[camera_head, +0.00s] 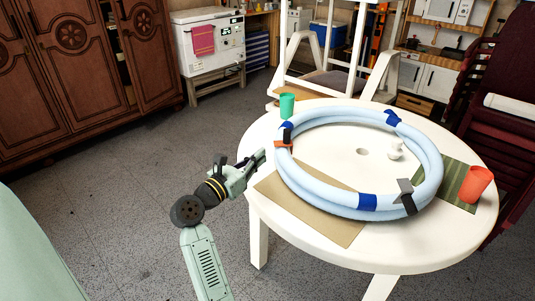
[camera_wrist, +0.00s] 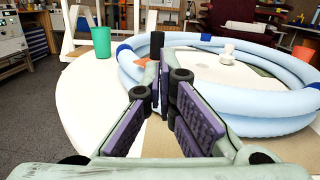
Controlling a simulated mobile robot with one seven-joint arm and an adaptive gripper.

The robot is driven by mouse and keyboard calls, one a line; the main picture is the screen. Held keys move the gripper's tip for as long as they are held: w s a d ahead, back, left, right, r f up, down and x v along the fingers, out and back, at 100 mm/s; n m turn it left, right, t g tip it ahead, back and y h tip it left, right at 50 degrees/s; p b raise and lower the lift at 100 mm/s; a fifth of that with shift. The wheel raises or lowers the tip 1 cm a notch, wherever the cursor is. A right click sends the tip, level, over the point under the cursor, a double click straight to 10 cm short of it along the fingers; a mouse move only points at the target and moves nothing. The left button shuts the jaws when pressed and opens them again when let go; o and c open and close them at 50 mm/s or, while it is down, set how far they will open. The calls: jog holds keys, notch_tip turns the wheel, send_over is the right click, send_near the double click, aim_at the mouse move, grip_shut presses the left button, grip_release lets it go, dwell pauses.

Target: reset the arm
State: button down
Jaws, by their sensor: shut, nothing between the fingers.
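My gripper (camera_head: 257,160) is at the left edge of the round white table (camera_head: 262,212), pointing toward the blue ring. In the wrist view its purple-padded fingers (camera_wrist: 163,85) come together at the tips, with nothing seen between them. My arm reaches up from the bottom of the head view, bent at the dark wrist joint. No tilt door can be made out for certain in either view.
A pale blue inflatable ring (camera_head: 368,200) lies on the table around a small white object (camera_head: 396,150). A green cup (camera_head: 287,105) and an orange cup (camera_head: 475,184) stand near the rim. A wooden cabinet (camera_head: 80,70) is at left. Open floor (camera_head: 120,200) lies left of my arm.

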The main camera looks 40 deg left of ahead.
jog(key=s, duration=0.4)
jog(key=shift+a+r+b, duration=0.1)
jog(key=shift+r+b, duration=0.1)
jog(key=shift+b, duration=0.15)
